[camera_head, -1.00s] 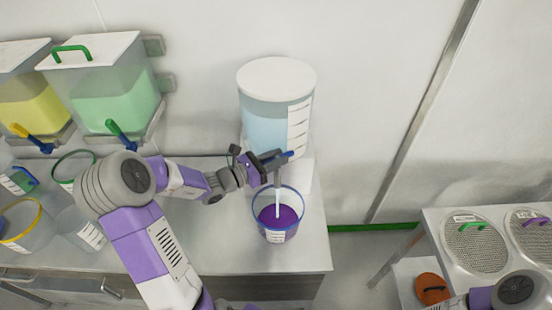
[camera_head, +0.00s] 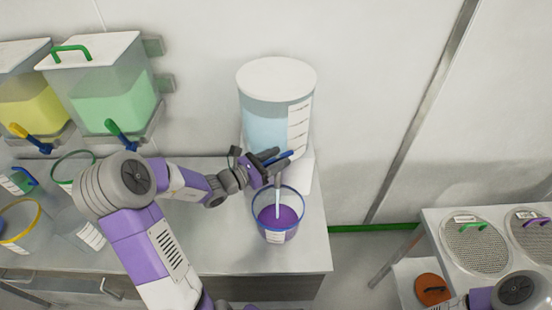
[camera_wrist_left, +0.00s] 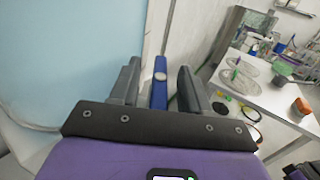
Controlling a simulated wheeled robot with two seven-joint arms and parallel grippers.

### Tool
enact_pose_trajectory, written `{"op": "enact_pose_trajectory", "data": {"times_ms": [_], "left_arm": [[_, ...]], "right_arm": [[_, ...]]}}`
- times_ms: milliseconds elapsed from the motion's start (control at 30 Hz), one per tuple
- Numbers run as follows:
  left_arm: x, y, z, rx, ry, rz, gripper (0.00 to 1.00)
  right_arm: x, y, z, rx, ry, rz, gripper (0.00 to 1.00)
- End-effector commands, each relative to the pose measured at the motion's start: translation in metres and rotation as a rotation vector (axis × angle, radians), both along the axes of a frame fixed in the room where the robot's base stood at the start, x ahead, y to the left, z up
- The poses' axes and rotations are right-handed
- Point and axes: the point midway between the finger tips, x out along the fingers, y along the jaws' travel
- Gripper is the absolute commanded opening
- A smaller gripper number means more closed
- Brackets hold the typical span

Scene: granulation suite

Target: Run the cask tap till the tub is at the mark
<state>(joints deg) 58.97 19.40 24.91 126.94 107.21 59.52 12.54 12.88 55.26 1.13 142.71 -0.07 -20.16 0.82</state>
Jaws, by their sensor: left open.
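The clear cask (camera_head: 262,130) holds pale blue liquid under a white lid and stands at the back of the bench. Its blue tap lever (camera_head: 285,158) also shows in the left wrist view (camera_wrist_left: 159,88), between my fingers. My left gripper (camera_head: 280,156) is open, with a finger on each side of the lever and visible gaps. A pale stream runs down from the tap into the blue-rimmed tub (camera_head: 277,236). The tub stands upright below the tap with purple contents and a white label. I cannot read the mark. My right gripper is out of view.
Dispensers with yellow (camera_head: 28,103) and green liquid (camera_head: 115,100) stand at the left, with several containers below them. The bench (camera_head: 225,255) is clear around the tub. At the right, a separate table holds round mesh sieves (camera_head: 476,248).

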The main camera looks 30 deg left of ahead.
Motion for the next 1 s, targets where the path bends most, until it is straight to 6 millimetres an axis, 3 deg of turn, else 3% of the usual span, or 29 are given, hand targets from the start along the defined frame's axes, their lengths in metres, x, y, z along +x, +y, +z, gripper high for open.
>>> {"op": "enact_pose_trajectory", "data": {"times_ms": [167,533,900,1000], "left_arm": [[-0.01,0.006,0.0,0.002,0.001,0.003,0.46],[-0.061,0.03,0.0,0.001,0.0,0.002,0.46],[-0.069,0.033,0.0,0.0,0.0,0.0,0.46],[-0.068,0.033,0.001,0.0,0.0,0.0,0.31]], "right_arm": [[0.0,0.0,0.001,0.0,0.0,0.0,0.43],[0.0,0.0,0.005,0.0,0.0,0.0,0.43],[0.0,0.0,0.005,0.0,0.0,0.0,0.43],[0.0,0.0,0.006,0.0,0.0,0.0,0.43]]}}
